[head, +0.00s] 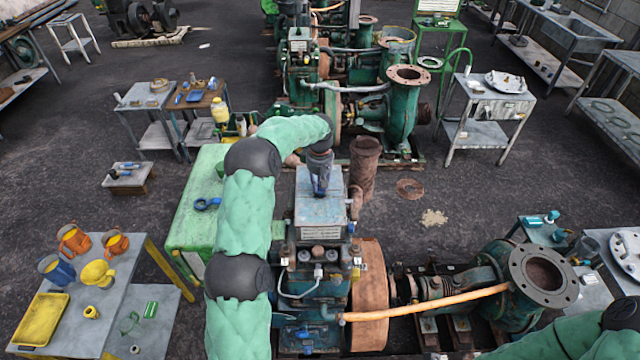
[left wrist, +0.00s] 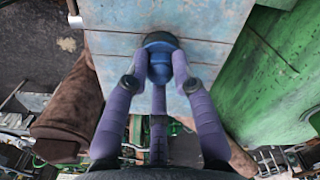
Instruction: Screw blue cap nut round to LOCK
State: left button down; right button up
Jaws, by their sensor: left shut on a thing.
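The blue cap nut (left wrist: 160,43) sits on the flat grey-blue top of the pump set's box in the left wrist view. My left gripper (left wrist: 160,74) is shut on it, with purple fingers at its sides and one below. In the head view my left gripper (head: 320,188) points down onto the box top (head: 335,212), and its fingers mostly hide the cap nut. No LOCK mark is legible. My right gripper is outside the views; only part of the right arm shows at bottom right.
A rusty upright pipe (head: 364,165) stands close to the right of the box. A green cabinet (head: 196,228) with a blue item (head: 207,204) on top is to the left. An orange hose (head: 430,305) crosses the pump below.

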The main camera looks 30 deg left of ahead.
pick_arm(q)
jog(key=shift+s+d+f+m, duration=0.2)
jog(key=shift+s+f+m, duration=0.15)
jog(key=shift+f, duration=0.3)
jog(key=m, duration=0.4)
jog(key=shift+m, duration=0.25)
jog(key=shift+f, duration=0.1)
jog(key=shift+m, duration=0.5)
jog(key=c, duration=1)
grip_release()
jog(key=shift+o, duration=0.2)
jog(key=shift+w+a+f, duration=0.1)
jog(key=shift+w+r, duration=0.1)
jog(key=shift+r, duration=0.1)
